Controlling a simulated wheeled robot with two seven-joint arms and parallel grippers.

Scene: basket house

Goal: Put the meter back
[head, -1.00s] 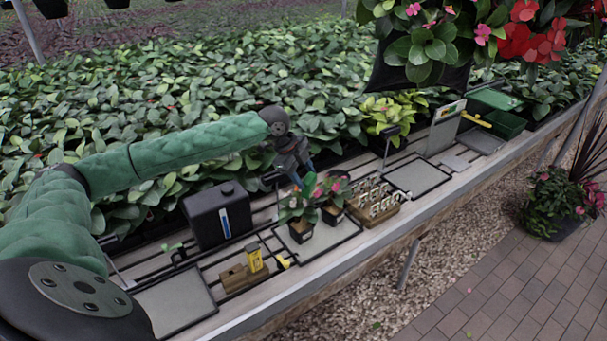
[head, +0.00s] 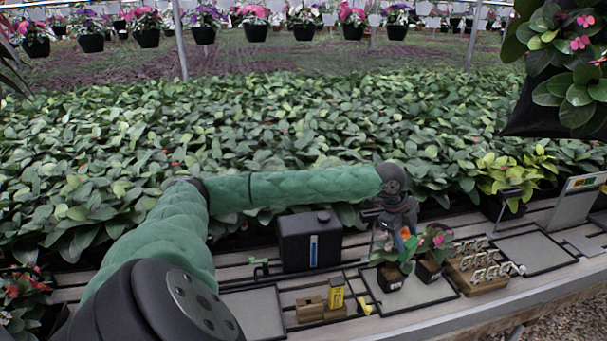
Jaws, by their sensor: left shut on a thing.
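My left gripper (head: 405,238) is over the two potted plants on a grey mat. It is shut on a small orange thing (head: 404,232) that shows at its fingertips; leaves hide its lower part, and I cannot tell whether it is the meter. A pink-flowered plant (head: 436,240) and a leafy plant (head: 390,278) in dark pots stand just below and beside the gripper. A yellow device (head: 336,293), which looks like a meter, stands upright at a wooden block (head: 310,309) left of the plants. My right gripper is not in view.
A black canister (head: 296,243) stands behind the wooden block. A wooden rack (head: 478,280) with several metal-looking pieces stands right of the plants. A small yellow thing (head: 365,305) lies near the mat edge. Grey mats (head: 253,313) and (head: 535,252) look bare.

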